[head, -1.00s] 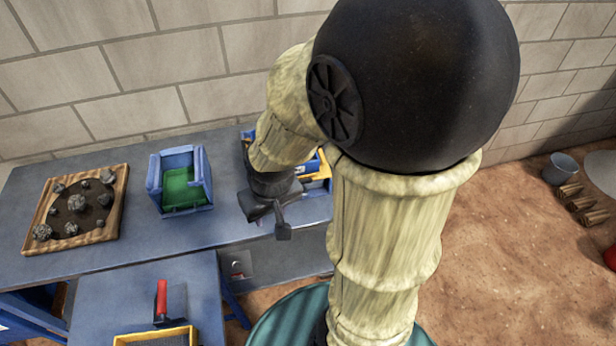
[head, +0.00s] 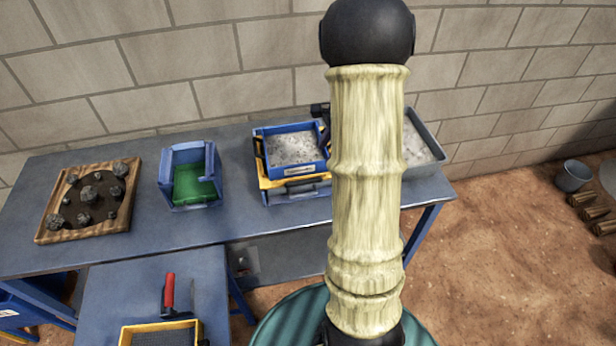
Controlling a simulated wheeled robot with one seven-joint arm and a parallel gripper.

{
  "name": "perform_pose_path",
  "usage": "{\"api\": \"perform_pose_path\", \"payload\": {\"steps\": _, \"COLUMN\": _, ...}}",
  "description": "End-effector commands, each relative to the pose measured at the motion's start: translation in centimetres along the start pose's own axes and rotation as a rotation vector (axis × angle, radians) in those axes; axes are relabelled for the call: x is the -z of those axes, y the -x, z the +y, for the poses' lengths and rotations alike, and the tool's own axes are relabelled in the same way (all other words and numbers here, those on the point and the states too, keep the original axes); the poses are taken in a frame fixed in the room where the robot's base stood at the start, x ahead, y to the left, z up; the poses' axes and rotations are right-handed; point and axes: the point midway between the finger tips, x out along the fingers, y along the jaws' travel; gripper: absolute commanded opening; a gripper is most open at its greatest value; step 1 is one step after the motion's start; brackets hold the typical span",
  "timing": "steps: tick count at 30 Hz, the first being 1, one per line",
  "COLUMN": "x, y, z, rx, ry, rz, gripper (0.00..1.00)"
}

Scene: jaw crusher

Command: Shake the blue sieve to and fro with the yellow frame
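The blue sieve (head: 308,170) is a square blue tray filled with pale grey grit, on the blue table right of the middle. The yellow frame (head: 265,182) shows below and at the left of it, with blue parts around it. A small dark piece at the sieve's back right edge, beside my arm, looks like part of my gripper (head: 320,110). The rest of my gripper is hidden behind my raised pale arm, which also covers the space right of the sieve. Whether the fingers touch the sieve or frame cannot be seen.
A grey tray of grit (head: 428,160) stands right of my arm. A blue box with a green inside (head: 190,165) and a wooden tray of rocks (head: 128,190) stand left. A red-handled tool (head: 169,292) and yellow-rimmed tray (head: 160,325) are on the nearer table.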

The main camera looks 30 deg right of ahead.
Motion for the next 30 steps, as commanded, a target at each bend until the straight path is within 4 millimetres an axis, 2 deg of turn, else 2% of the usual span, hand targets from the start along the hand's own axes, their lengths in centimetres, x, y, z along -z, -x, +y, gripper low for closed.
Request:
{"api": "perform_pose_path", "payload": {"steps": 1, "x": 1.4, "y": 0.2, "z": -0.6, "rx": 0.02, "ry": -0.07, "rz": -0.012, "gripper": 0.38}}
{"api": "perform_pose_path", "payload": {"steps": 4, "x": 2.5, "y": 0.5, "z": -1.3, "rx": 0.045, "ry": -0.145, "rz": -0.032, "gripper": 0.38}}
{"api": "perform_pose_path", "payload": {"steps": 17, "x": 2.5, "y": 0.1, "z": -1.4, "rx": 0.048, "ry": -0.151, "rz": -0.034, "gripper": 0.38}}
{"api": "perform_pose_path", "payload": {"steps": 23, "x": 2.4, "y": -2.2, "z": -1.4, "rx": 0.045, "ry": -0.151, "rz": -0.035, "gripper": 0.38}}
{"api": "perform_pose_path", "payload": {"steps": 30, "x": 2.3, "y": -6.4, "z": -1.6, "rx": 0.044, "ry": -0.151, "rz": -0.035, "gripper": 0.38}}
